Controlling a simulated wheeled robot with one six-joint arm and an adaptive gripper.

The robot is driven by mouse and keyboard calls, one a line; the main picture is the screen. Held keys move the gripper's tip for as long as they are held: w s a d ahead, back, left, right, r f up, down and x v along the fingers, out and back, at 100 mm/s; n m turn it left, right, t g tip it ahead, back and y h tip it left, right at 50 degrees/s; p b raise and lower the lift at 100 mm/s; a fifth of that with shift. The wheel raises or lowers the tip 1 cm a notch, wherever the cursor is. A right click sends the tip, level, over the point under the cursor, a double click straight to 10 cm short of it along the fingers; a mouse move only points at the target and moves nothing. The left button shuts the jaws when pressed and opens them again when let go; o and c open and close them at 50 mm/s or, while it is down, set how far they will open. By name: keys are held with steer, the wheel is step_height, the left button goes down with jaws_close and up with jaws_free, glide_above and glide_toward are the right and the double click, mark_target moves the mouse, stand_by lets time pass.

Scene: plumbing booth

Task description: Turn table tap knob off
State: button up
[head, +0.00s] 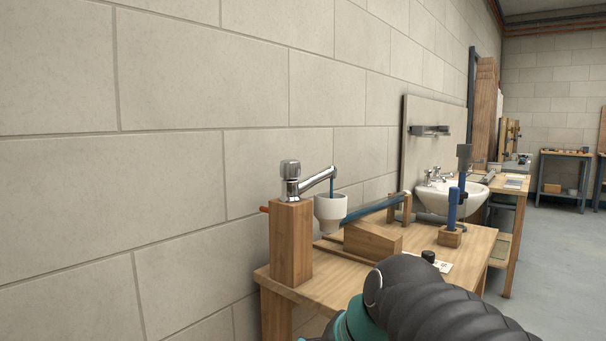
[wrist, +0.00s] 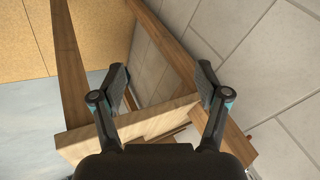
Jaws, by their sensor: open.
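The table tap (head: 318,181) stands on an upright wooden post (head: 291,242) in the head view. A blue stream (head: 332,186) shows below the spout's right end, over a white cup (head: 330,208). My gripper (wrist: 162,76) is open and empty in the wrist view, its two fingers wide apart. I cannot make out the knob in the wrist view. The gripper is outside the head view, where only my arm shows, in front of the table.
The block wall (head: 180,160) runs close behind. A washbasin (head: 450,197) is farther right. Open floor (head: 560,260) lies at the right.

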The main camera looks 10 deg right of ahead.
steer(key=w+r+m+t+y+b, duration=0.1)
steer(key=w+r+m+y+b, duration=0.1)
steer(key=w+r+m, duration=0.5)
steer(key=m+t+y+b, duration=0.6)
steer(key=m+y+b, duration=0.15)
steer(key=m, duration=0.55)
glide_toward(299, 165)
steer(key=shift+y, duration=0.35)
steer(key=x, duration=1.2)
steer(key=shift+w+a+f, duration=0.1)
steer(key=shift+w+f, duration=0.2)
steer(key=shift+w, duration=0.05)
steer(key=c, duration=1.2)
